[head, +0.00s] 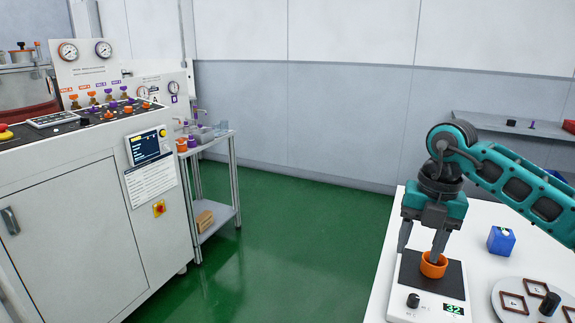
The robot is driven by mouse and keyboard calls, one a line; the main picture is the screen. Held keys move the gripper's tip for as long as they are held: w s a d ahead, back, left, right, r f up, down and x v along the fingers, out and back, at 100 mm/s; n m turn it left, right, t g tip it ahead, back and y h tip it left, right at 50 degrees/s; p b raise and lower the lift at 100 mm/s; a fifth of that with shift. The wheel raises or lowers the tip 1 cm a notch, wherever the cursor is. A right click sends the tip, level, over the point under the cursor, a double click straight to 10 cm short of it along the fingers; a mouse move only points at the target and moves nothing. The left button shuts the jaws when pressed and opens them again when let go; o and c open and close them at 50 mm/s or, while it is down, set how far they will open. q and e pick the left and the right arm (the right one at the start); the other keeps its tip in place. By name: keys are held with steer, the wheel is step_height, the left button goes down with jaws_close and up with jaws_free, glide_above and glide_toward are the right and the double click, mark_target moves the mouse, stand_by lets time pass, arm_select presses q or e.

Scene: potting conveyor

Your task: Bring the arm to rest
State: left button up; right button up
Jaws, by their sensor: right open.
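My right arm (515,185) in teal and black comes in from the right edge and bends down over the white table. My right gripper (420,253) points down, its two dark fingers spread apart with nothing between them. My left gripper is not in view.
A blue box (501,240) stands on the white table (477,245), behind a round tray (502,288) with brown square frames. A control cabinet (80,220) and a small metal rack (237,182) stand at left. Green floor (300,240) lies open between.

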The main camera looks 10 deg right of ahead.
steer(key=s+a+f+n+y, duration=0.15)
steer(key=a+y, duration=0.35)
steer(key=a, duration=0.5)
steer(key=s+a+n+y, duration=0.15)
steer(key=a+y, duration=0.35)
steer(key=a, duration=0.6)
steer(key=s+a+r+m+t+y, duration=0.1)
steer(key=a+r+m+t+y, duration=0.3)
steer(key=a+r+t+y, duration=0.4)
steer(key=w+d+f+m+t+h, duration=0.1)
steer(key=w+d+m+t+h, duration=0.2)
steer(key=d+m+t+h, duration=1.2)
steer(key=s+d+f+m+g+h, duration=0.2)
steer(key=f+m+g, duration=0.2)
steer(key=f+m, duration=0.15)
steer(key=s+d+f+m+g+h, duration=0.25)
steer(key=f+m+g, duration=0.2)
steer(key=f, duration=0.25)
steer(key=s+d+f+m+g, duration=0.1)
steer(key=s+f+g, duration=0.55)
steer(key=s, duration=0.35)
steer(key=s+d+f+m+g, duration=0.1)
steer(key=s+f+g, duration=0.5)
steer(key=s, duration=0.5)
steer(key=w+a+f+t+y, duration=0.2)
steer(key=w+a+f+t, duration=0.1)
steer(key=w+f+t, duration=0.5)
steer(key=shift+w+a+f+t+y, duration=0.25)
steer(key=shift+f+t+y, duration=0.1)
steer(key=shift+f, duration=0.45)
